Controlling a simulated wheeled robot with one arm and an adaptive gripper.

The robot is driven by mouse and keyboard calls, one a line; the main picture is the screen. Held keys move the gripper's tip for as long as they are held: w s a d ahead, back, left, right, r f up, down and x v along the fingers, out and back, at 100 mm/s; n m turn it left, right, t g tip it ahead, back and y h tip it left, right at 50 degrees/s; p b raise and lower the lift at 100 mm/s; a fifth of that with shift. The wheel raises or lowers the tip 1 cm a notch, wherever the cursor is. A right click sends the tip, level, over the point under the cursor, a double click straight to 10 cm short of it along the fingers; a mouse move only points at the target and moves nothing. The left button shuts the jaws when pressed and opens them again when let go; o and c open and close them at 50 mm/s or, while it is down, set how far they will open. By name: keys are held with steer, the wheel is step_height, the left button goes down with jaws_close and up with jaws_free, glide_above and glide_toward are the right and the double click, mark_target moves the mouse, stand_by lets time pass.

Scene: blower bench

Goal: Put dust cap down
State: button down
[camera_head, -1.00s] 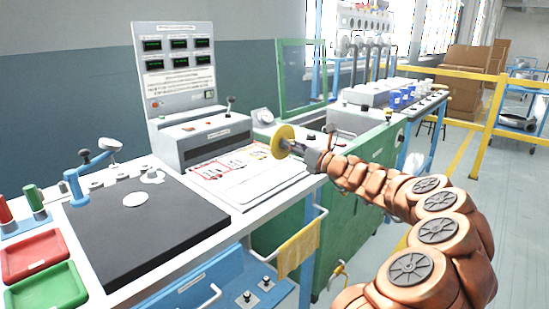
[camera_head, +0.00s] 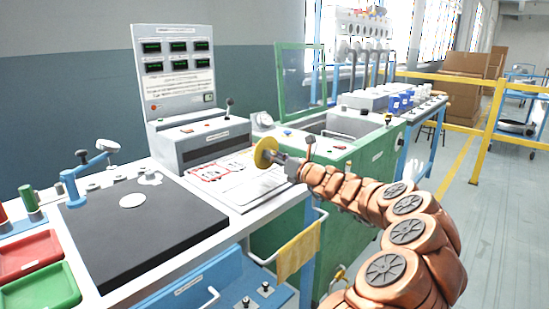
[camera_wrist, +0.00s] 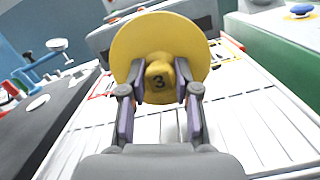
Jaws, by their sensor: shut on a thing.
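The dust cap is a yellow disc (camera_wrist: 190,48) with a raised knob marked 3, seen close up in the wrist view. My gripper (camera_wrist: 160,88) is shut on the knob, one finger on each side. In the head view the dust cap (camera_head: 265,152) stands on edge, tilted, in my gripper (camera_head: 281,158), in front of a white panel with printed outlines (camera_head: 250,190). The wrist view shows a slatted white surface below the cap. The gap between cap and surface cannot be told exactly.
A black mat (camera_head: 140,235) lies to the left, with a blue clamp stand (camera_head: 72,187) at its back corner. Red (camera_head: 28,256) and green (camera_head: 42,288) trays sit at the front left. A grey control box (camera_head: 200,148) stands behind; a green-framed sink bench (camera_head: 350,165) is to the right.

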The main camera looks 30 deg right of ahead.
steer(key=c, duration=0.8)
jaws_free()
steer(key=shift+f, duration=0.1)
steer(key=shift+c, duration=0.2)
steer(key=shift+s+d, duration=0.1)
steer(key=shift+s, duration=0.15)
steer(key=p+v, duration=0.1)
steer(key=v, duration=1)
steer(key=shift+s, duration=0.25)
steer(key=shift+p, duration=0.3)
